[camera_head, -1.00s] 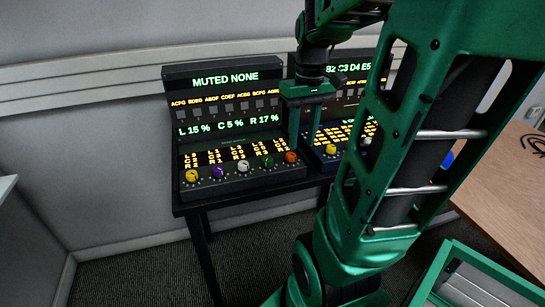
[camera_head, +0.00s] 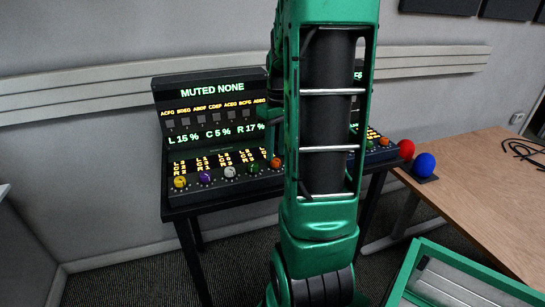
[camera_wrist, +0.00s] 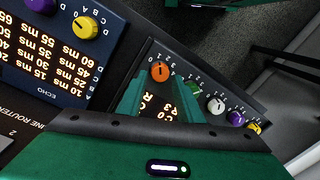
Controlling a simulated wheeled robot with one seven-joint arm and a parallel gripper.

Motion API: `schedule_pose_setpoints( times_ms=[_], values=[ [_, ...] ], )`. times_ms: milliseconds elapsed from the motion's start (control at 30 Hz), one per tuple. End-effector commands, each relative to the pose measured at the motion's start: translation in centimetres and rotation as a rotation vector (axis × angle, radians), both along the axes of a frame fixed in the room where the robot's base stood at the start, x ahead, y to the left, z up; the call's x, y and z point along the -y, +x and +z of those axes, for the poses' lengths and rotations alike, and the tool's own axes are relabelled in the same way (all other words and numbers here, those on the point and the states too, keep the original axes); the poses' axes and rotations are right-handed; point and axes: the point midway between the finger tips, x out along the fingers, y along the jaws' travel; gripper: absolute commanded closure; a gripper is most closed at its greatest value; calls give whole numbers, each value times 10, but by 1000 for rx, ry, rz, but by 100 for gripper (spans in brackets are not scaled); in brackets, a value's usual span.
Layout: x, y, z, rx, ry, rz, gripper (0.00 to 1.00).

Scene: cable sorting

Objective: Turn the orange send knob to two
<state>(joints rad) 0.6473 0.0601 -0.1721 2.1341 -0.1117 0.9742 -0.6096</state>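An orange knob (camera_head: 276,162) sits at the right end of the knob row on the left black console (camera_head: 207,201). In the wrist view the orange knob (camera_wrist: 160,72) has a dark pointer mark and small numbers around it; its exact setting is too small to read. My gripper (camera_wrist: 159,86) is open, with one finger on each side of the space just below the knob in the picture. I cannot tell whether the fingers touch it. In the head view my arm hides most of the gripper.
Green, white (camera_head: 230,172), purple (camera_head: 205,178) and yellow (camera_head: 180,182) knobs share the row. A blue-panelled console marked ECHO (camera_wrist: 62,95) stands beside it, with another orange knob (camera_head: 384,141).

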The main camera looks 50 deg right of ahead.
Motion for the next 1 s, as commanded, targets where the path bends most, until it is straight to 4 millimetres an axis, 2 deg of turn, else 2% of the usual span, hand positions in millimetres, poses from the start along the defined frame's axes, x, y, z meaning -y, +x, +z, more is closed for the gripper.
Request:
schedule_pose_setpoints(
  times_ms=[200,567,600,700,733,1000],
  values=[
    [-1,0,-23,-1,1,-1,67],
    [-1,0,-29,1,0,-1,67],
    [-1,0,-29,1,0,-1,70],
    [-1,0,-29,1,0,-1,94],
    [-1,0,-29,1,0,-1,98],
    [-2,0,-28,1,0,-21,97]
  ],
)
